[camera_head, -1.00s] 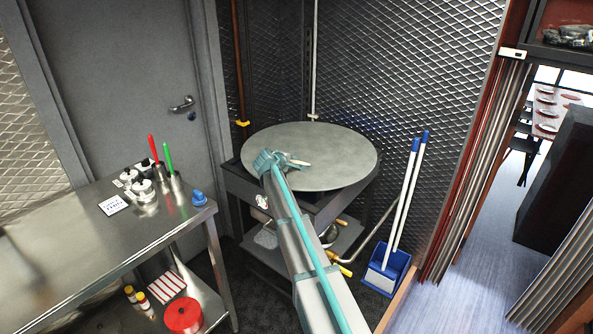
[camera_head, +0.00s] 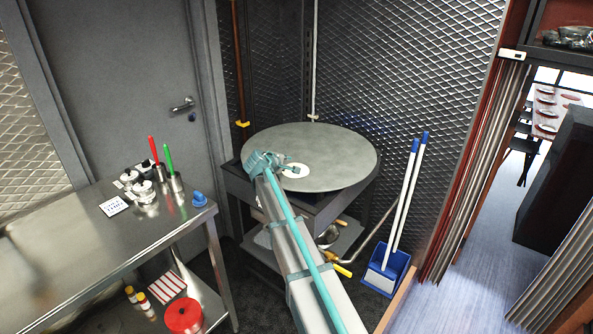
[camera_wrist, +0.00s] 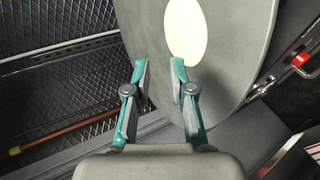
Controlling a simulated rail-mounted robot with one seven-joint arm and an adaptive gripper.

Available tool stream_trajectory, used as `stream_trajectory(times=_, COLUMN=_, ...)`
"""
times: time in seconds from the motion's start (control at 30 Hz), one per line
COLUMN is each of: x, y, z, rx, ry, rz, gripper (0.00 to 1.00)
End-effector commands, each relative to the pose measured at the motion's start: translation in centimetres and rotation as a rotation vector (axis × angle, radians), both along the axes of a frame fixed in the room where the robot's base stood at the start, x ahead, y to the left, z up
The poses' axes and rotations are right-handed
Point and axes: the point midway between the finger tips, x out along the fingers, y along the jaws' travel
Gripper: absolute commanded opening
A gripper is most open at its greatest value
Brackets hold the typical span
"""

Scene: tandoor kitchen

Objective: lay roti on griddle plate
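The griddle plate (camera_head: 345,155) is a large round grey disc on a dark stand in the corner. The roti (camera_head: 296,171), a small pale disc, lies flat on its near left part; in the wrist view the roti (camera_wrist: 185,28) shows as a pale oval on the grey plate (camera_wrist: 225,60). My gripper (camera_head: 284,164) is over the plate's near left part, beside the roti. In the wrist view my gripper's fingertips (camera_wrist: 159,68) are apart with nothing between them. The right fingertip overlaps the roti's near edge in the picture; I cannot tell whether they touch.
A blue dustpan (camera_head: 386,270) with two white-handled tools is right of the stand. A mesh wall (camera_head: 420,70) rises close behind the plate.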

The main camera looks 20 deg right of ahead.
Motion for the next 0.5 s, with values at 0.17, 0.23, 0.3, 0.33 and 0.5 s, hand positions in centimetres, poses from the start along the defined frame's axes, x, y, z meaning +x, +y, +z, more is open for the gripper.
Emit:
stream_trajectory(times=0.17, x=-1.16, y=1.10, z=0.87, rx=0.000, ry=0.000, rz=0.001, gripper=0.23)
stream_trajectory(times=0.23, x=-1.27, y=1.23, z=0.98, rx=0.000, ry=0.000, rz=0.001, gripper=0.23)
stream_trajectory(times=0.3, x=-1.27, y=1.24, z=0.98, rx=0.000, ry=0.000, rz=0.001, gripper=0.23)
stream_trajectory(times=0.33, x=-1.25, y=1.24, z=0.97, rx=0.000, ry=0.000, rz=0.001, gripper=0.23)
stream_trajectory(times=0.5, x=-1.25, y=1.24, z=1.04, rx=0.000, ry=0.000, rz=0.001, gripper=0.23)
